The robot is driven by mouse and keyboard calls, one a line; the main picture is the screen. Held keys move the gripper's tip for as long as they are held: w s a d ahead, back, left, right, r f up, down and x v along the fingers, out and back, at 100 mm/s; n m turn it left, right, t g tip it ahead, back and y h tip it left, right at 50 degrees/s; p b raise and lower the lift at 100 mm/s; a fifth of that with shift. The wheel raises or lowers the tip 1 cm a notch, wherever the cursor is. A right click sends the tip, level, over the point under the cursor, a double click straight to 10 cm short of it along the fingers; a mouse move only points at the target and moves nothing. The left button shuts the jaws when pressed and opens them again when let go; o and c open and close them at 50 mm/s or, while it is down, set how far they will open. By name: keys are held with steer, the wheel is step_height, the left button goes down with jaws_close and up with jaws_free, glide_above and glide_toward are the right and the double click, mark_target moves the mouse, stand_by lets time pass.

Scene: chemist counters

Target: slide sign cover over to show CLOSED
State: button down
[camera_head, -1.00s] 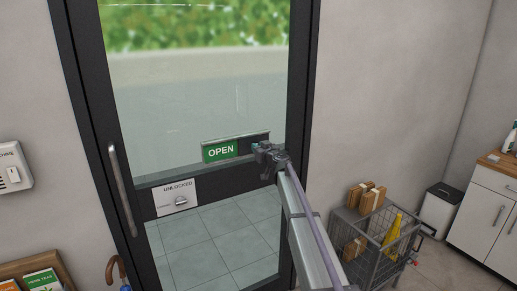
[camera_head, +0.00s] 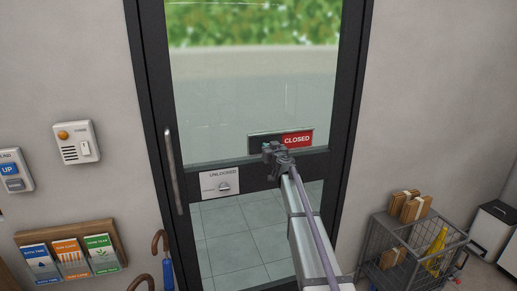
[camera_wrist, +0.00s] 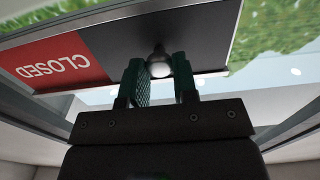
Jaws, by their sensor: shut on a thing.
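The door sign (camera_head: 298,140) shows a red panel reading CLOSED on its right half. The dark sign cover (camera_head: 262,139) lies over the left half. My gripper (camera_head: 272,147) is at the cover's lower part, in front of the door. In the wrist view the red CLOSED panel (camera_wrist: 62,62) appears upside down, beside the dark cover (camera_wrist: 205,30). My gripper's two green-padded fingers (camera_wrist: 160,80) are shut on the cover's round knob (camera_wrist: 159,66). No green OPEN panel shows.
The glass door has a vertical handle (camera_head: 174,170) and an UNLOCKED plate (camera_head: 221,183) below the sign. A wire cart (camera_head: 410,250) with boxes stands at the lower right. A leaflet rack (camera_head: 70,255) and umbrellas (camera_head: 160,250) are at the lower left.

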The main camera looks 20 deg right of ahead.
steer(key=shift+a, duration=0.15)
steer(key=c, duration=0.9)
jaws_free()
steer(key=shift+a, duration=0.15)
steer(key=s, duration=1)
steer(key=shift+s, duration=0.4)
steer(key=shift+d, duration=0.2)
